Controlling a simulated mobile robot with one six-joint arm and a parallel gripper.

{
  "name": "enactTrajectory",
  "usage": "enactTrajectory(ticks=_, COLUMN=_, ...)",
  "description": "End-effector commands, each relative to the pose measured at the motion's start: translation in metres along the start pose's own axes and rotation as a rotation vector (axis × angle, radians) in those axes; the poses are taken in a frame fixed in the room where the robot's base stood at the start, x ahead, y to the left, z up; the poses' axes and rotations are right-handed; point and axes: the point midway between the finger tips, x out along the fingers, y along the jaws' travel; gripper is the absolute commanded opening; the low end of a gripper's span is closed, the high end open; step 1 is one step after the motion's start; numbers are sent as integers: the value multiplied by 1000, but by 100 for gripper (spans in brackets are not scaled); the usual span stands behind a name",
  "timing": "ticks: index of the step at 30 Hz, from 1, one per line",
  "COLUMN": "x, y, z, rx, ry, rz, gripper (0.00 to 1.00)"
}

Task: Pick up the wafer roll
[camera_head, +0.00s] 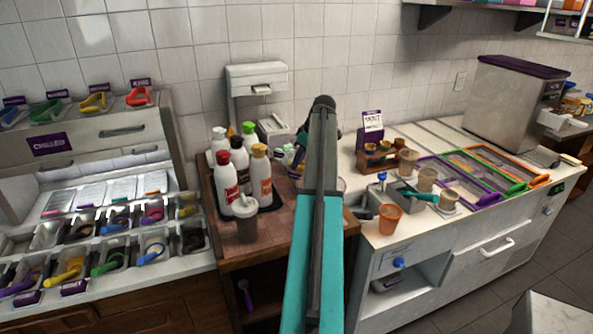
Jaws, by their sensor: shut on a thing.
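My teal and grey arm rises through the middle of the view and ends at a dark joint near the tiled wall. It covers part of the wooden counter. My gripper does not show; it seems hidden behind the arm. I cannot make out a wafer roll. A partly covered container with small coloured items (287,156) stands just left of the arm on the wooden counter (288,238), but its contents are too small to tell.
An orange cup (390,219) and several brown cups (408,161) stand right on the white counter (400,240). Topping bins (110,250) fill the left.

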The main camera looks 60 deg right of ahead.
Motion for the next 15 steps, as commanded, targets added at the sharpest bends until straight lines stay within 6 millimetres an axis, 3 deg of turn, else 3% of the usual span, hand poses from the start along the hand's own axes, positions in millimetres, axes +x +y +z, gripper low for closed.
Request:
enactTrajectory(ticks=9, x=-39, y=1, z=-17, rx=-1, ry=1, rz=1, gripper=2)
enactTrajectory(ticks=15, x=-56, y=1, z=-23, rx=0, ry=0, rz=0, gripper=2)
